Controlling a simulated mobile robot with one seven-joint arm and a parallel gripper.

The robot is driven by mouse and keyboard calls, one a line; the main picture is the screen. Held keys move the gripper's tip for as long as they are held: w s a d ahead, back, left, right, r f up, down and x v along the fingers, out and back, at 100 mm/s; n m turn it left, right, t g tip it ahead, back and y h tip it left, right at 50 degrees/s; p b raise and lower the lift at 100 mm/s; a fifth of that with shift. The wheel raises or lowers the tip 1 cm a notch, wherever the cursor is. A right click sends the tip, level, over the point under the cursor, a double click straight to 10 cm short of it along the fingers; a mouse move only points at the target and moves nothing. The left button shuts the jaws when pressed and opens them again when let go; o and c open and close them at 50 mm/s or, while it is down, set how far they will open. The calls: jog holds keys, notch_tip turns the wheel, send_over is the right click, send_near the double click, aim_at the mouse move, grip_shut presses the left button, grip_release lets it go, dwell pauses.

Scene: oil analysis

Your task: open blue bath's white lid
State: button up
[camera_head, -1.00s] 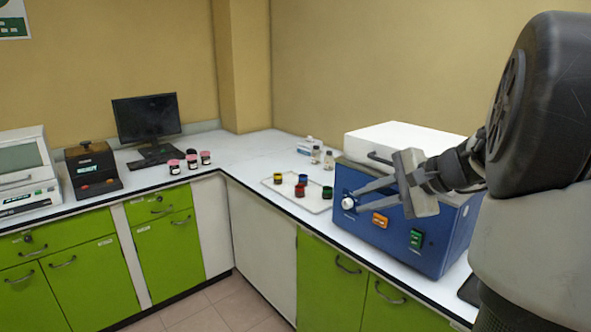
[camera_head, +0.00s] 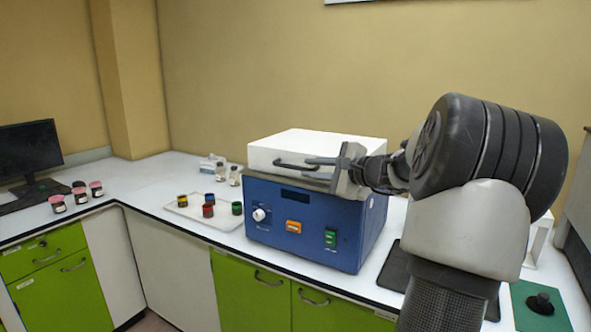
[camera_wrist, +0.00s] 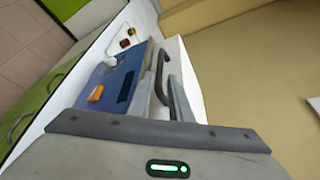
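The blue bath (camera_head: 305,222) stands on the bench with its white lid (camera_head: 322,147) lying closed on top. A dark handle (camera_head: 287,164) runs along the lid's front face; it also shows in the wrist view (camera_wrist: 160,88). My gripper (camera_head: 307,169) is open at lid height, at the right end of the handle, with its fingers pointing left. In the wrist view the handle appears between my two fingers (camera_wrist: 162,70). I cannot tell whether a finger touches it.
A white tray (camera_head: 180,211) with several small coloured jars is left of the bath. Two bottles (camera_head: 228,174) stand behind the tray. A dark flat pad (camera_head: 398,270) lies right of the bath. Wall space above the lid is clear.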

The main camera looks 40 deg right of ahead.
aim_at(300, 168)
jog(key=x, duration=0.7)
jog(key=shift+a+f, duration=0.1)
grip_shut()
